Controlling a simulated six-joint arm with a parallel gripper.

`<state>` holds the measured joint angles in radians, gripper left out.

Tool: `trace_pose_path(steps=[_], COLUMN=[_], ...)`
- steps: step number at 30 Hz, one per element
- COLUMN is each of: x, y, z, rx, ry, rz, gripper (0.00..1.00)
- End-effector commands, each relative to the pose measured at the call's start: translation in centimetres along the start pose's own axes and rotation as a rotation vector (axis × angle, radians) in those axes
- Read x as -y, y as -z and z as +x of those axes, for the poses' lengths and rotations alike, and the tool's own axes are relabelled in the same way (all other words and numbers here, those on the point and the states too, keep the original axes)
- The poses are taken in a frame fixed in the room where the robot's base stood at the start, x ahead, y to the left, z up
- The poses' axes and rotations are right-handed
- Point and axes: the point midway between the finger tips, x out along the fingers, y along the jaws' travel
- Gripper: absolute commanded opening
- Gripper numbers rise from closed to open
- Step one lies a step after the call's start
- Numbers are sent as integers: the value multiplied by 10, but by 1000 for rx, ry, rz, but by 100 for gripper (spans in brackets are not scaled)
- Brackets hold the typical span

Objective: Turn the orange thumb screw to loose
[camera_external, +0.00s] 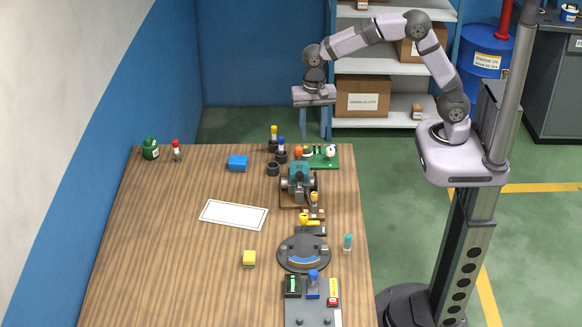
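A small orange knob (298,150) stands at the back right of the wooden table, at the left end of a green board (323,162). It is the only clearly orange part I see, and it may be the thumb screw. It is too small to tell how far it is turned. A teal and grey machine (298,180) stands just in front of it. My gripper (316,136) hangs pointing down beyond the table's back edge, above and behind the knob in the picture. Its two fingers are apart with nothing between them.
Dark holders with yellow and blue tops (274,138) stand left of the knob. The table's left half is mostly clear.

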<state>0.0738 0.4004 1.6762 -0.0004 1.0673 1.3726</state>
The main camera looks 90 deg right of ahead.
Motion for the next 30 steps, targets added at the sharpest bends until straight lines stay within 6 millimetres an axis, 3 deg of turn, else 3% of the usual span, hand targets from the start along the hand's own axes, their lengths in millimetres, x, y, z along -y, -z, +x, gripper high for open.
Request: trace_pose_path(steps=[6,17,30], x=[34,42,40], y=[14,18,17], z=[-4,-4,44], rx=[0,0,0], ry=[0,1,-3], rz=[297,389,387], gripper=[38,38,38])
